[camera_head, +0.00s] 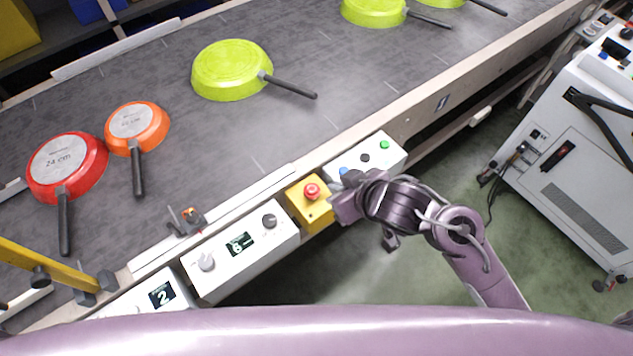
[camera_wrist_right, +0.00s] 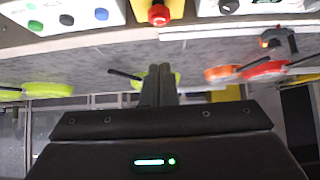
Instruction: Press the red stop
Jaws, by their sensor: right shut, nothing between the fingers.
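The red stop button (camera_head: 311,191) sits on a yellow box (camera_head: 316,215) at the near edge of the conveyor. In the right wrist view the red stop button (camera_wrist_right: 158,14) is at the top centre. My right gripper (camera_head: 338,207) is just right of the yellow box in the head view, and I cannot tell whether it touches the box. In the right wrist view its fingers (camera_wrist_right: 159,84) are together with nothing between them, apart from the button in the picture. My left gripper is not in view.
A white panel (camera_head: 367,158) with coloured buttons is right of the yellow box; a panel with knobs (camera_head: 241,248) is left. Green pans (camera_head: 230,70), an orange pan (camera_head: 137,127) and a red pan (camera_head: 66,167) lie on the conveyor belt (camera_head: 150,75). A white machine (camera_head: 575,165) stands right.

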